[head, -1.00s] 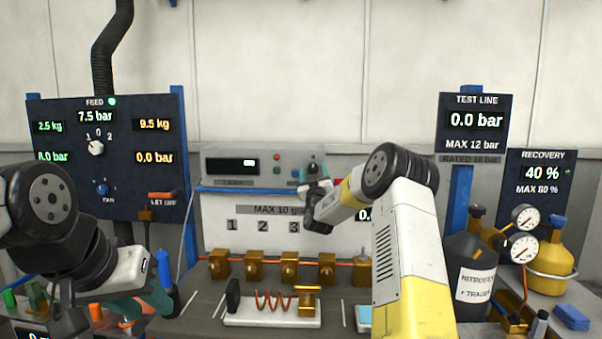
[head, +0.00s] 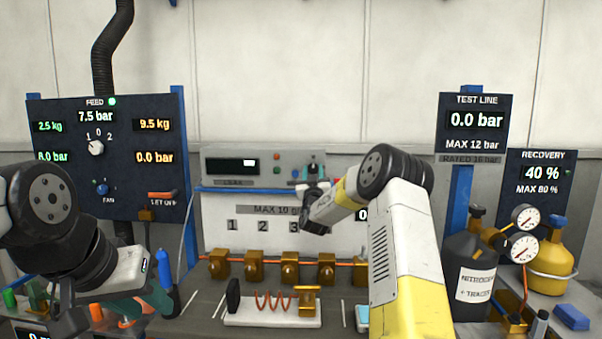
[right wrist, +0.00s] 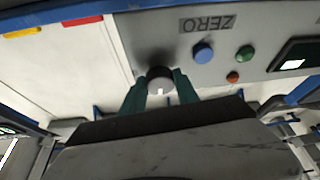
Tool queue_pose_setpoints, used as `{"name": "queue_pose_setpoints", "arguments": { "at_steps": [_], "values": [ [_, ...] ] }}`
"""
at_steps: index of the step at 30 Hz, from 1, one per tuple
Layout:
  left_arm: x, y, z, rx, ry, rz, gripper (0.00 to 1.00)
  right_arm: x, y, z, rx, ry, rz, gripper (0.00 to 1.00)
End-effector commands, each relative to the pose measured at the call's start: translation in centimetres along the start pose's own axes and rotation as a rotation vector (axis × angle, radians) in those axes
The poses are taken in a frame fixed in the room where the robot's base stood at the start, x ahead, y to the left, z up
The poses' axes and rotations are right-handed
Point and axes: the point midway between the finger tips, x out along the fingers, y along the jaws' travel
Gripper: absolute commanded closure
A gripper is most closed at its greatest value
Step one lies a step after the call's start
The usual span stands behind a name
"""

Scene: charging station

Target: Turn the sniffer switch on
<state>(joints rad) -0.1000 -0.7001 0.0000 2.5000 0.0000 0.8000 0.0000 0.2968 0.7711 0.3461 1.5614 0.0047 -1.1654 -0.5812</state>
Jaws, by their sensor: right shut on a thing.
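The sniffer (head: 232,176) is a grey box with a dark display on a blue shelf at the back middle. Its round grey switch knob (right wrist: 160,76) shows upside down in the right wrist view, near the ZERO label. My right gripper (right wrist: 160,88) has its two green fingers shut on the knob, one on each side; a white mark shows on its face. In the head view my right gripper (head: 312,172) is at the box's right end and partly covers it. My left gripper (head: 150,296) is low at the left, partly hidden by its arm; its jaw opening is unclear.
Blue, green and red buttons (right wrist: 203,53) sit beside the knob. Below the shelf is a row of brass valves (head: 290,267) and a white tray with a copper coil (head: 260,318). A feed panel (head: 140,190) stands left; gas cylinders (head: 474,270) stand right.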

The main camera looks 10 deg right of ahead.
Motion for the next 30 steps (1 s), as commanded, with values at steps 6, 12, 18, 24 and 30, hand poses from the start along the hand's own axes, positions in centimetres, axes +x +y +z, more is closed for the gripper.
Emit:
{"name": "queue_pose_setpoints", "arguments": {
  "at_steps": [6,12,18,24,30],
  "values": [
    [0.00,0.00,0.00,0.000,0.000,0.000,0.64,-0.03,-0.32,0.02,0.168,0.000,0.068,1.00],
    [0.00,0.00,0.00,0.000,0.000,0.000,0.64,-0.02,-0.42,-0.02,0.344,0.000,0.141,1.00],
    [0.00,0.00,0.00,0.000,0.000,0.000,0.64,0.01,-0.52,-0.07,0.520,-0.001,0.214,1.00],
    [0.00,0.00,0.00,0.000,0.000,0.000,0.64,0.04,-0.60,-0.15,0.696,-0.001,0.288,1.00],
    [0.00,0.00,0.00,0.000,0.000,0.000,0.64,0.09,-0.70,-0.25,0.871,-0.001,0.360,1.00]
  ]
}}
